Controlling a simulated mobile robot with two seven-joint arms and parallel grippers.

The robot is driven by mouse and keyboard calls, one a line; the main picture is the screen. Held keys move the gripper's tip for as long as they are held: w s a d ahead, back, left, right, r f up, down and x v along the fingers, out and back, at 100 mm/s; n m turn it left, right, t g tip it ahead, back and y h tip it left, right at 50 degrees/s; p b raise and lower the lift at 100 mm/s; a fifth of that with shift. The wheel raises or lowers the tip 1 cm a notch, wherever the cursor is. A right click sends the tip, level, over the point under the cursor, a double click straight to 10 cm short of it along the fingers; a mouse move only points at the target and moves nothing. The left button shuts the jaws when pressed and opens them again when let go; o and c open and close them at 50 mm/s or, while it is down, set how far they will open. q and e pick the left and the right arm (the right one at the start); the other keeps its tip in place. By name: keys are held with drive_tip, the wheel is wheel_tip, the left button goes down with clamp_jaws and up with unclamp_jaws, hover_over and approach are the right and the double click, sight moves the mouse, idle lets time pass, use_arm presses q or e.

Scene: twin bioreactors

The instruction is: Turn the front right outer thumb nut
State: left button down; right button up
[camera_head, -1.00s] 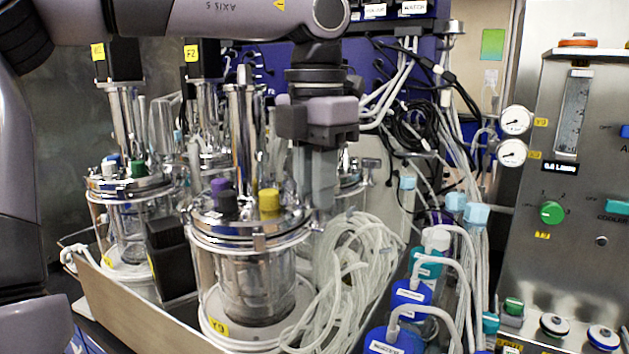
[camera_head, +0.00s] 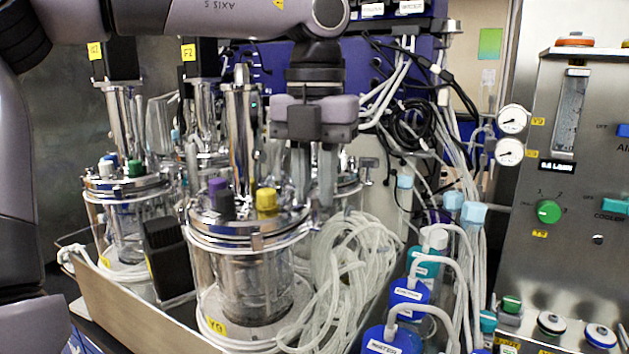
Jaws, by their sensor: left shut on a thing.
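The front bioreactor (camera_head: 245,285) is a glass vessel with a shiny metal head plate (camera_head: 240,226), a purple cap, a black cap and a yellow cap on top. My left gripper (camera_head: 314,194) points straight down at the right edge of this head plate. Its two grey fingers stand side by side, shut on the front right outer thumb nut. The nut itself is hidden between the fingertips, and I cannot make out its shape. My right gripper is not in view.
A second bioreactor (camera_head: 125,215) stands behind left, with more vessels at the back. A metal tray wall (camera_head: 130,310) runs along the front. Coiled clear tubing (camera_head: 350,270) and blue-capped bottles (camera_head: 408,297) crowd the right side. A steel control panel (camera_head: 570,260) stands far right.

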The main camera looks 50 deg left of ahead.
sight(315, 194)
use_arm(q)
drive_tip(key=shift+r, duration=0.1)
drive_tip(key=c, duration=1)
unclamp_jaws()
drive_tip(key=shift+r, duration=3.55)
